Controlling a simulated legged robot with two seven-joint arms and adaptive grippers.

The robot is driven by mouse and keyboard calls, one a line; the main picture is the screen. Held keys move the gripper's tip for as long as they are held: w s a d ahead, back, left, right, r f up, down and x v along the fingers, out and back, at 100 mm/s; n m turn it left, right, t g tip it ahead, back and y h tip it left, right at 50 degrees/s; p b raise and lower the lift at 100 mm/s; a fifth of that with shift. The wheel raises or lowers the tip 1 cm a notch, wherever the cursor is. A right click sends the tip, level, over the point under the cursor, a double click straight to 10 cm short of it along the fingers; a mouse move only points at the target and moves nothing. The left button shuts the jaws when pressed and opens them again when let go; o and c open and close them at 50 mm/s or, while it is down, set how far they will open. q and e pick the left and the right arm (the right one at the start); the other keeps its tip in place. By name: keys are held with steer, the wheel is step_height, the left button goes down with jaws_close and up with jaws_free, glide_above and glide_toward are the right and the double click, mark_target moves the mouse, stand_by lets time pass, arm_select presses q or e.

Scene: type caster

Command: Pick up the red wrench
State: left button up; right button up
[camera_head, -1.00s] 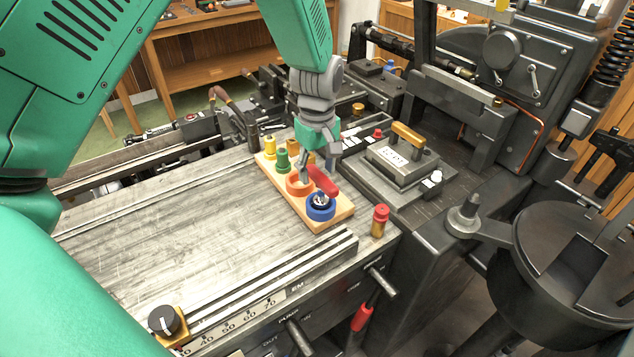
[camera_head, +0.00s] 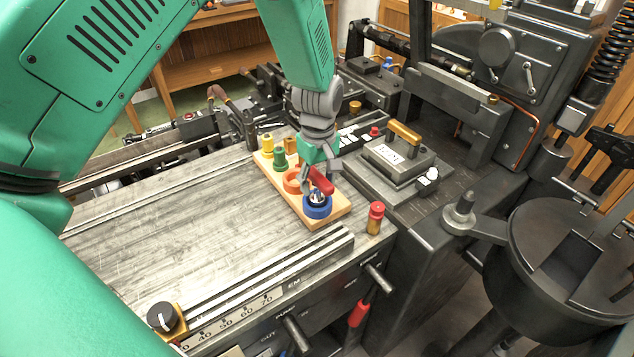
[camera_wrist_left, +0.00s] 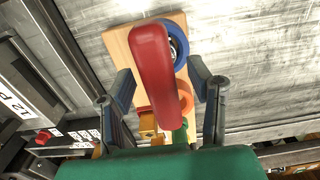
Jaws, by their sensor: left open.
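The red wrench (camera_head: 321,180) stands over the wooden block (camera_head: 325,223), above the blue ring (camera_head: 317,207). In the left wrist view its red handle (camera_wrist_left: 155,75) is large and lies between the two fingers. My left gripper (camera_head: 320,178) is open around the handle, with a finger to each side. In the left wrist view there are gaps between the handle and both fingers of the left gripper (camera_wrist_left: 163,85). The wrench's lower end is partly hidden by the handle and the gripper. My right gripper is not seen.
The block also holds an orange ring (camera_head: 292,182) and green (camera_head: 280,159) and yellow (camera_head: 267,143) pieces. A red-topped brass peg (camera_head: 375,217) stands to the right. A box with a brass handle (camera_head: 404,133) is behind. The table's left part (camera_head: 180,225) is clear.

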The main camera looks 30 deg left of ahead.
arm_select(q)
steer(key=shift+d+r, duration=0.15)
steer(key=shift+d, duration=0.3)
steer(key=shift+a, duration=0.35)
jaws_close()
steer(key=shift+a, duration=0.35)
steer(key=shift+d+r, duration=0.1)
steer(key=shift+r, duration=0.15)
step_height(320, 180, up, 10)
steer(key=shift+f+b, duration=0.1)
steer(key=shift+b, duration=0.55)
